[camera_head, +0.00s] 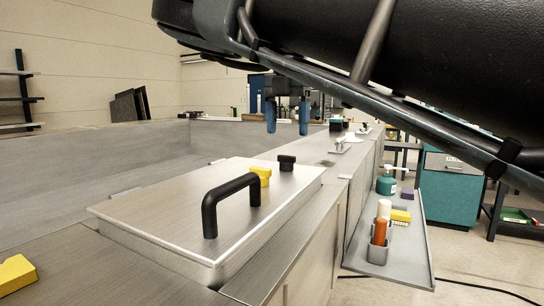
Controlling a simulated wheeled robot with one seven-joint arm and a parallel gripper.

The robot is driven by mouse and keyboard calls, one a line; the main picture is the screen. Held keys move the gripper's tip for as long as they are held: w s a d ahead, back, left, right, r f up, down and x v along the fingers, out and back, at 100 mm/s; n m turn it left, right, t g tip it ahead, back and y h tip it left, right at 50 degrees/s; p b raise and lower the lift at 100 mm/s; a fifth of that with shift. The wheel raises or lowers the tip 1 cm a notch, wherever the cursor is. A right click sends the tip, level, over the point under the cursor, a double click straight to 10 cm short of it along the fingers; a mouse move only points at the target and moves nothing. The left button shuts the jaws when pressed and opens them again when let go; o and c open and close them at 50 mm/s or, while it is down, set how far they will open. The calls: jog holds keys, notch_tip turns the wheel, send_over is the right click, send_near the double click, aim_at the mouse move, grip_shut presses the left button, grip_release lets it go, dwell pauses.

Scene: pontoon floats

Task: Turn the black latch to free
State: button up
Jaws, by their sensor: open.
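The black latch (287,163) is a small dark block on the far right edge of a metal lid (160,208). A yellow block (263,174) of similar size sits just nearer on the lid, partly behind the black bar handle (224,192). My gripper (287,130) points down with two blue fingers apart and nothing between them. In the picture it appears right above the black latch, with a visible gap. How far it stands in depth from the latch is hard to tell. My dark arm covers the upper right.
A side shelf (420,262) at right holds a green pump bottle (386,182), an orange bottle (379,232) and a yellow sponge (401,215). A yellow block (16,273) lies at lower left. A deep metal basin (90,160) lies behind the lid.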

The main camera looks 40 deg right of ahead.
aim_at(286, 156)
notch_tip(286, 156, down, 8)
jog(key=shift+r, duration=0.15)
dwell(0.3)
jog(key=c, duration=1.1)
